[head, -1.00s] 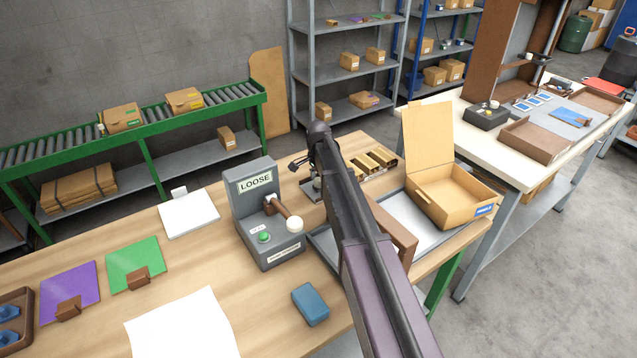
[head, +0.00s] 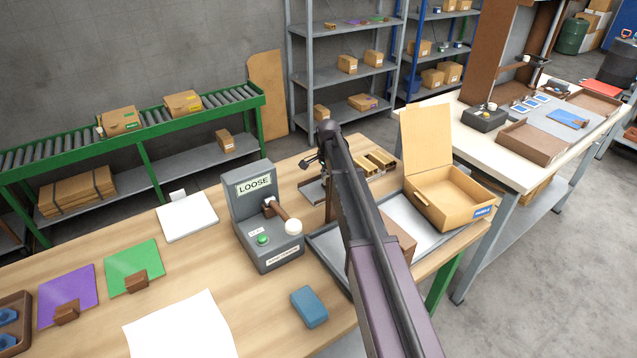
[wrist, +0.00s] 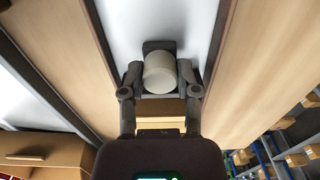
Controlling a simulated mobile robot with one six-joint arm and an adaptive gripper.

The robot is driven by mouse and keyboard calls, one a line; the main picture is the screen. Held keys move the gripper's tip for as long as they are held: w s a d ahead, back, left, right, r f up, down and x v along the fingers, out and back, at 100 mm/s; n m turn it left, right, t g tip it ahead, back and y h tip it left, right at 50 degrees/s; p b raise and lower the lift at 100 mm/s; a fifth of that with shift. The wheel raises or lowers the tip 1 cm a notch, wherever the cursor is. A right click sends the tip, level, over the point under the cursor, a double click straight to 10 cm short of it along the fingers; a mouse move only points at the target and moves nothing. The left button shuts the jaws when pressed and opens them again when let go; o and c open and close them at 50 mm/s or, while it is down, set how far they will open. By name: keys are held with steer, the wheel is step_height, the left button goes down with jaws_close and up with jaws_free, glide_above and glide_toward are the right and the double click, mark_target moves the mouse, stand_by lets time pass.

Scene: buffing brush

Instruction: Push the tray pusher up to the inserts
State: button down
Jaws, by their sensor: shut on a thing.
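In the wrist view my gripper (wrist: 160,80) is shut on the pale round knob of the tray pusher (wrist: 160,73), one finger on each side. The knob stands over a tray (wrist: 205,20) with a white floor and brown side rails. In the head view my dark arm crosses the workbench and hides the knob and most of this narrow tray (head: 312,190). Gold-brown inserts (head: 377,162) show just right of the arm; some may be hidden behind it. The gap between pusher and inserts cannot be judged.
A grey box marked LOOSE (head: 262,215) with a lever stands left of the arm. A blue block (head: 309,306) lies in front. An open carton (head: 450,195) sits on a grey tray (head: 400,215) to the right. Green (head: 133,265) and purple (head: 67,293) plates lie left.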

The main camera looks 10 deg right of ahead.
steer(key=d, duration=0.1)
steer(key=w+d, duration=0.2)
steer(key=d, duration=0.1)
steer(key=shift+d, duration=0.1)
steer(key=shift+s, duration=0.1)
steer(key=shift+c, duration=1.7)
jaws_free()
